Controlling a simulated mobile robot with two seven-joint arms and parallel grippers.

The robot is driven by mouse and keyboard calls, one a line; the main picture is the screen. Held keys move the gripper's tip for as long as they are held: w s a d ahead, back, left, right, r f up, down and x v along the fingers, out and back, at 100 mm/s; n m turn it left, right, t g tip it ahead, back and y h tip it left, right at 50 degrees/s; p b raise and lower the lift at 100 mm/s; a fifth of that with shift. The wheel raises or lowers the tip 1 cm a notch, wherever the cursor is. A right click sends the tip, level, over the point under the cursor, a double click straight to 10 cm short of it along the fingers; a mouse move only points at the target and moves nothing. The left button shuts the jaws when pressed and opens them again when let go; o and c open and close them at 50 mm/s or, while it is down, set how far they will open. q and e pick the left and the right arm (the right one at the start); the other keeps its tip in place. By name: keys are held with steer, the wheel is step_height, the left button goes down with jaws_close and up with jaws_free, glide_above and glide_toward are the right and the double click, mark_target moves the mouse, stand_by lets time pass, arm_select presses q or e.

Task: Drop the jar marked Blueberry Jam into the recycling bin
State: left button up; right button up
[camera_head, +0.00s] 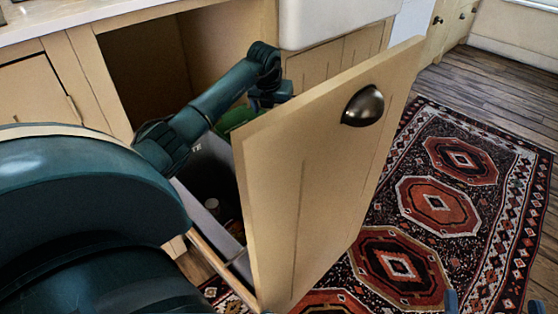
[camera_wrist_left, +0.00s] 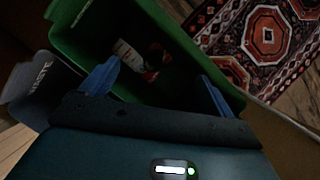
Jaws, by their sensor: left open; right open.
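The green bin (camera_head: 236,118) stands in the pull-out cabinet, mostly hidden by my left arm and the cabinet door. In the left wrist view its green rim (camera_wrist_left: 68,42) surrounds a dark inside. A thing with a white label (camera_wrist_left: 128,52) and reddish parts lies in it; I cannot read the label or tell whether it is the Blueberry Jam jar. My left gripper (camera_wrist_left: 158,86) is open over the green bin, with nothing between its blue fingers. My right gripper (camera_head: 493,304) is open and empty at the bottom right, with only its fingertips showing.
A grey bin (camera_head: 205,165) with partly visible lettering stands in front of the green one, holding small items, one pale-topped (camera_head: 212,204). The tan cabinet door (camera_head: 300,190) stands pulled out on the right. The patterned rug (camera_head: 440,205) beyond it is clear.

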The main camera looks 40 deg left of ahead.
arm_select(q)
steer(key=p+v, duration=0.4)
steer(key=v, duration=0.9)
arm_select(e)
steer(key=shift+s+d+f+n+h, duration=0.1)
steer(key=shift+s+d+n+h, duration=0.15)
steer(key=shift+d+n+h, duration=0.2)
arm_select(q)
steer(key=shift+r, duration=0.15)
steer(key=shift+a, duration=0.1)
